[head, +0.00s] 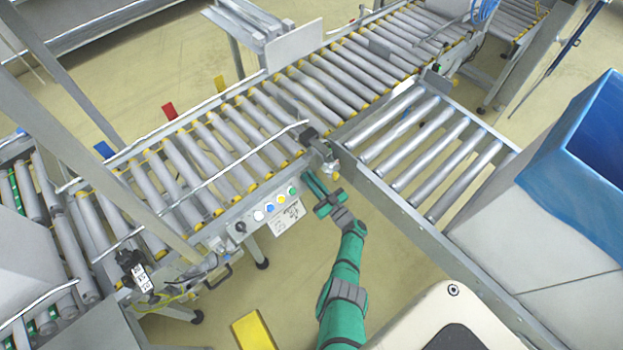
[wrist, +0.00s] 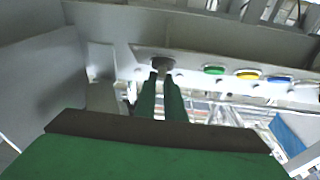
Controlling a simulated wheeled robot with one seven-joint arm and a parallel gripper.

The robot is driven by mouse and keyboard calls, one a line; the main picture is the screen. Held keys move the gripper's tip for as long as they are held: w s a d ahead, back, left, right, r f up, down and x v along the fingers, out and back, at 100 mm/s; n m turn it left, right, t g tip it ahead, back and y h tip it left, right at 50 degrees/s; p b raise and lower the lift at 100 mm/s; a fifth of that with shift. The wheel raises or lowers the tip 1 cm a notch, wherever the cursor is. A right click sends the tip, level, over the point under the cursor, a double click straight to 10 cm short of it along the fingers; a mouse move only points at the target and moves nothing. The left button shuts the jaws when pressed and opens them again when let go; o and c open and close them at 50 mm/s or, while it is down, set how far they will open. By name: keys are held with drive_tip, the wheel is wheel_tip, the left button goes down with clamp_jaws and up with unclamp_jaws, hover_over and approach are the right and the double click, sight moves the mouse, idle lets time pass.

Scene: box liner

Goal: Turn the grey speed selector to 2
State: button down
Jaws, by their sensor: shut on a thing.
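The grey speed selector (wrist: 163,64) shows in the wrist view on the front face of the control panel, beside the green button. My gripper (wrist: 161,82) has its two green fingers up against it, one on each side, shut on its narrow grip. In the head view my gripper (head: 308,180) reaches the panel's right end from below. The fingers hide the selector there. I cannot read the number it points to in either view.
The control panel (head: 248,219) carries green (head: 293,191), yellow (head: 281,199), blue (head: 269,208) and white (head: 258,215) buttons, with a dark knob (head: 240,227) at its left end. The roller conveyor (head: 215,155) runs behind. A side roller section (head: 430,150) lies right of my arm.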

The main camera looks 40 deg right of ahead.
drive_tip(key=shift+s+f+n+y, duration=0.3)
drive_tip(key=shift+f+n+y, duration=0.1)
drive_tip(key=shift+f, duration=0.2)
drive_tip(key=c, duration=1.8)
unclamp_jaws()
drive_tip(key=shift+d, duration=0.1)
drive_tip(key=shift+c, duration=0.2)
drive_tip(key=shift+w, duration=0.1)
drive_tip(key=shift+w+a, duration=0.2)
drive_tip(key=shift+a, duration=0.2)
drive_tip(key=s+d+f, duration=0.1)
drive_tip(key=s+d, duration=0.1)
drive_tip(key=s, duration=0.9)
